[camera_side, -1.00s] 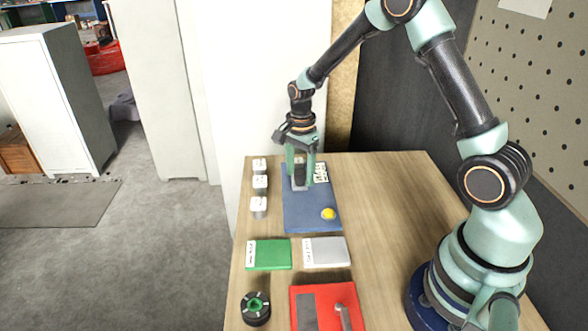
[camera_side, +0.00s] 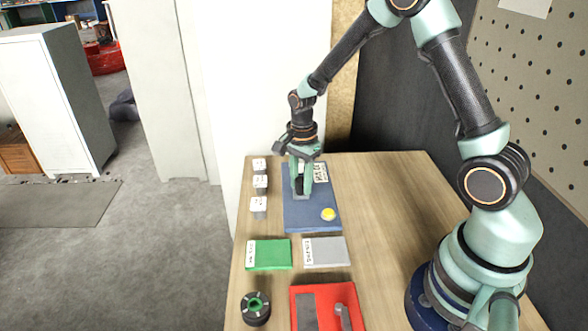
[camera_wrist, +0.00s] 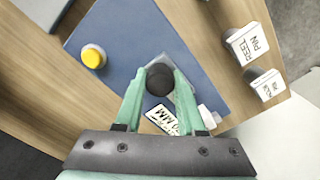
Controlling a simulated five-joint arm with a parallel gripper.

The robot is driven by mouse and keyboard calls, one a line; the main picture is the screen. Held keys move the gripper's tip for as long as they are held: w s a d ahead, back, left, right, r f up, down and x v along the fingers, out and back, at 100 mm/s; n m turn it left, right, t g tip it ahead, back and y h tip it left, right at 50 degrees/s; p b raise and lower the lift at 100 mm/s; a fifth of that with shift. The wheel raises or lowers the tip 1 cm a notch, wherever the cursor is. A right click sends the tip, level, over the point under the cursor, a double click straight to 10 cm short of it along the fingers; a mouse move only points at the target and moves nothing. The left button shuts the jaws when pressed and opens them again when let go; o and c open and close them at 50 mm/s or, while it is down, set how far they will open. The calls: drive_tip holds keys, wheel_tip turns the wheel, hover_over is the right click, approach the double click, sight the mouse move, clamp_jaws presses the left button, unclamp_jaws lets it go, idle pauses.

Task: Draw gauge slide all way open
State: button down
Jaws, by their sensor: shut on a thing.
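A blue panel (camera_side: 310,215) lies on the wooden table; it fills the middle of the wrist view (camera_wrist: 115,40). My gripper (camera_side: 300,191) is over its left part. In the wrist view my gripper (camera_wrist: 161,77) has its two fingers on either side of a round black knob (camera_wrist: 160,78), shut on it. The knob sits on a grey slide plate (camera_wrist: 180,55), partly hidden by the knob and fingers. A white label with dark print (camera_wrist: 162,119) is on the panel, partly covered by a finger. A yellow button (camera_side: 328,213) is on the panel, apart from the gripper.
Several white labelled blocks (camera_side: 258,206) stand along the table's left edge, beside the panel. A green plate (camera_side: 272,255), a grey plate (camera_side: 326,252), a red panel with a lever (camera_side: 325,297) and a black dial (camera_side: 256,309) lie nearer the camera. Table right of the panel is clear.

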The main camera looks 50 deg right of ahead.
drive_tip(key=shift+s+a, duration=0.3)
drive_tip(key=c, duration=0.5)
unclamp_jaws()
drive_tip(key=shift+r, duration=0.1)
wheel_tip(320, 180, up, 12)
